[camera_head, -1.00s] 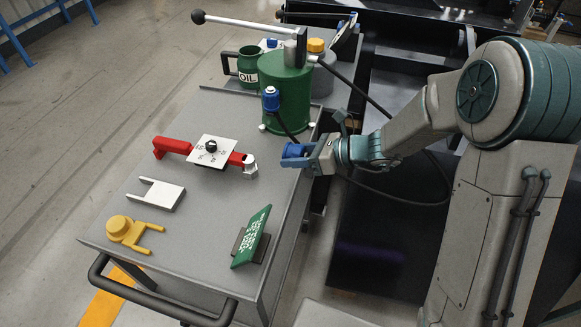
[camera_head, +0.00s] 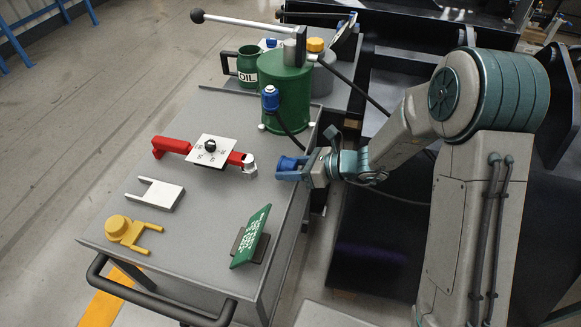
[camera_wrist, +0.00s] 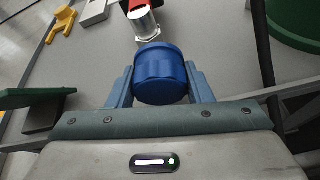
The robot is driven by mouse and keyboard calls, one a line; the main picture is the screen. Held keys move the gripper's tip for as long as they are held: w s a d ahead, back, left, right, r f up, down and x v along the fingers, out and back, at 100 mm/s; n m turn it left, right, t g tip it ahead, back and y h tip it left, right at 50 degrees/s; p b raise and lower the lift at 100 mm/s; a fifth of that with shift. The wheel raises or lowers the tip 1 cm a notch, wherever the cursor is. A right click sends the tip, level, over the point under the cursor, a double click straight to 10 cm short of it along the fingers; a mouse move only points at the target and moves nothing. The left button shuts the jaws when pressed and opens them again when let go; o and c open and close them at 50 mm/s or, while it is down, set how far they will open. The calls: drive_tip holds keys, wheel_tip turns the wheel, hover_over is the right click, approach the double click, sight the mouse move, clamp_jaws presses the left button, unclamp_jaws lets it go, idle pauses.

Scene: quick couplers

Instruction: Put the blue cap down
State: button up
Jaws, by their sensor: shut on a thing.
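The blue cap (camera_wrist: 160,75) is a short ribbed cylinder held between the blue fingers of my gripper (camera_wrist: 160,88) in the wrist view. In the head view my gripper (camera_head: 291,168) is shut on it near the right edge of the grey cart top (camera_head: 205,240). The gripper points left across the cart. The head view does not clearly show the gap between the cap and the cart top.
A red torque wrench (camera_head: 172,145) with a white dial plate lies left of the gripper. A grey fork piece (camera_head: 155,194), a yellow fork piece (camera_head: 123,231) and a green sign (camera_head: 250,237) are nearer. A green pump (camera_head: 287,90) with a hose stands behind. Cart top between them is bare.

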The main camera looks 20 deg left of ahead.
drive_tip(key=shift+f, duration=0.4)
drive_tip(key=o, duration=1.1)
drive_tip(key=shift+r, duration=0.1)
drive_tip(key=shift+r+p, duration=0.45)
drive_tip(key=shift+r, duration=0.2)
drive_tip(key=v, duration=1.2)
drive_tip(key=shift+b, duration=0.35)
